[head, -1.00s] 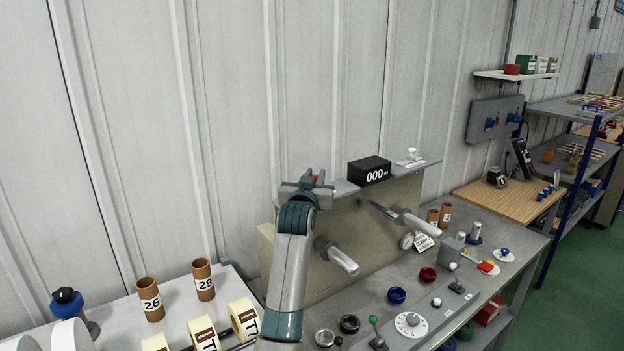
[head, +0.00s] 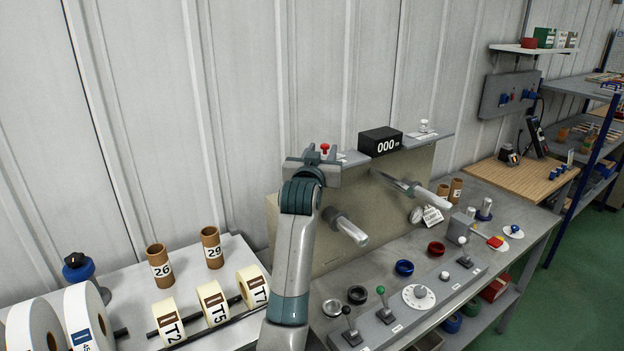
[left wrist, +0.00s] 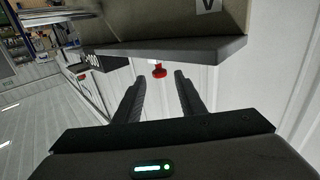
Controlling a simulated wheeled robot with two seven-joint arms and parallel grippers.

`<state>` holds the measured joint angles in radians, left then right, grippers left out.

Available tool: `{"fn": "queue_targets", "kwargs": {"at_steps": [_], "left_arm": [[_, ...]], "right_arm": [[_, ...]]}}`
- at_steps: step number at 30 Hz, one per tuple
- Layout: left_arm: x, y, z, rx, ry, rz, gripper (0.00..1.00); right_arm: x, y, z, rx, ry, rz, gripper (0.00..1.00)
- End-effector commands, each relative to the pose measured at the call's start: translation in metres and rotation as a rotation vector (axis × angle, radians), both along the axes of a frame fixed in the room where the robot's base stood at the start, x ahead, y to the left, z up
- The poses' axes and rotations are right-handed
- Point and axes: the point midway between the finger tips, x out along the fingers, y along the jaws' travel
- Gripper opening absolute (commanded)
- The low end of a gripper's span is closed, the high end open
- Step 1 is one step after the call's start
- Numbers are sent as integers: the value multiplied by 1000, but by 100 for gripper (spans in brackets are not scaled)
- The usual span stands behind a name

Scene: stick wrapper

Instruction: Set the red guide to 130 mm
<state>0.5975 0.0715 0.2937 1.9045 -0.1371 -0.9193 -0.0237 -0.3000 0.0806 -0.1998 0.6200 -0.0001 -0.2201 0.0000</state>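The red guide shows as a small red knob (head: 325,148) on the shelf on top of the grey machine, left of the black display box (head: 380,141), which reads 000. My left gripper (head: 313,166) is at the shelf's left end, just in front of and below the red knob in the head view. In the left wrist view the red knob (left wrist: 159,71) appears in the gap between the fingers, near their tips. The left gripper (left wrist: 158,80) is open and empty, with no visible contact. The scale is not readable. My right gripper is not in view.
A white knob (head: 424,125) stands at the shelf's right end. Two grey rollers (head: 348,229) stick out from the machine front. Cardboard cores (head: 160,265) and label rolls (head: 169,321) are on the left table. Levers and a dial (head: 418,297) are on the bench front.

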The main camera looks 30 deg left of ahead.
Motion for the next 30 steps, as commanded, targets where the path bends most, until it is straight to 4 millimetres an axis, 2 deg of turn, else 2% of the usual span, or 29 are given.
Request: {"fn": "queue_targets", "kwargs": {"at_steps": [3,18,24,30], "left_arm": [[-20,-8,-4,1,-3,0,37],[-100,-41,-2,0,-3,0,37],[-116,-48,-1,-1,0,0,37],[-119,-49,-1,0,1,0,37]], "right_arm": [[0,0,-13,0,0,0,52],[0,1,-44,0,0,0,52],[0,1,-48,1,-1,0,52],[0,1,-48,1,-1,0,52]]}}
